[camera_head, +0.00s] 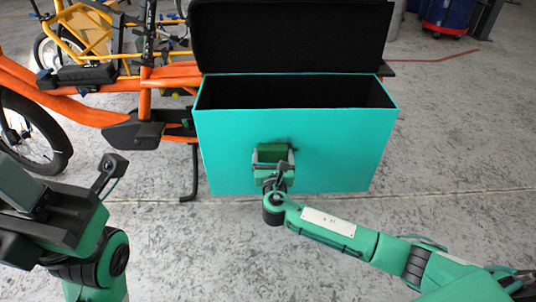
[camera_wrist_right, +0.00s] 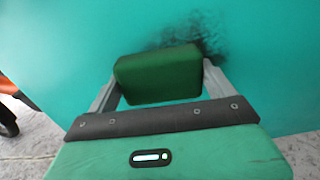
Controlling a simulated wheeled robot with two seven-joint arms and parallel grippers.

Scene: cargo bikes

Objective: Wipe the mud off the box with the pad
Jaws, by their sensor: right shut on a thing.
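The turquoise box (camera_head: 330,150) stands in the middle of the head view with its black lid (camera_head: 290,35) raised and its top open. My right gripper (camera_head: 273,155) is at the box's front face, shut on the dark green pad (camera_wrist_right: 158,75). The pad is at or very near the face; I cannot tell if it touches. A black smudge of mud (camera_wrist_right: 200,35) shows on the face above and right of the pad in the right wrist view. Pad and gripper may hide more. My left gripper (camera_head: 25,205) is at the left edge, partly cut off, away from the box.
A yellow bike (camera_head: 85,35) stands behind. Blue barrels (camera_head: 447,14) are at the far right back. The grey floor (camera_head: 460,140) right of the box is clear.

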